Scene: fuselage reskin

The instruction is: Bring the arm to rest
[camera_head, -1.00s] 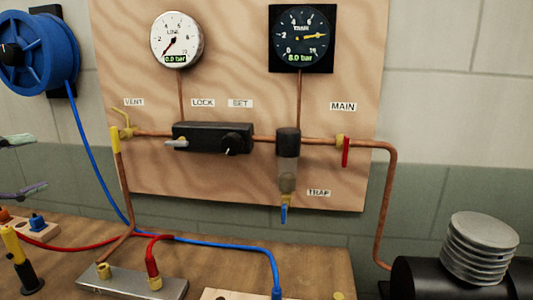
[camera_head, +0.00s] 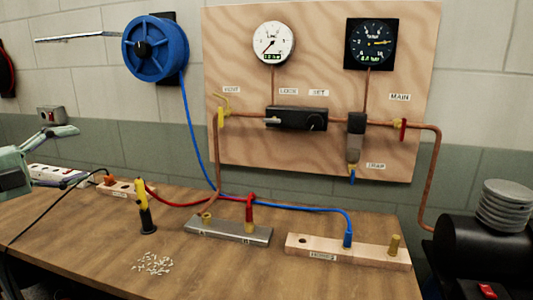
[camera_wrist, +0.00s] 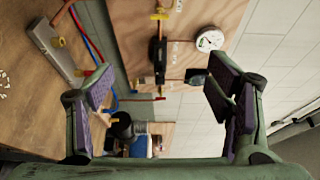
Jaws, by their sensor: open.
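My gripper (camera_wrist: 160,100) is open in the wrist view, with its purple-padded fingers wide apart and nothing between them. The wrist view is turned on its side; the plywood panel and its gauges stand beyond the fingers. In the head view, part of my green arm (camera_head: 45,145) shows at the left edge, above the workbench (camera_head: 110,240). That view cuts off most of the arm, and I cannot make out the fingertips there clearly.
The plywood panel (camera_head: 225,60) carries two gauges, a black regulator (camera_head: 296,118) and valves. A blue hose reel (camera_head: 155,48) hangs left of it. On the bench are a metal manifold (camera_head: 228,230), a wooden block (camera_head: 300,246), a yellow-black tool (camera_head: 145,205) and small white pieces (camera_head: 152,264).

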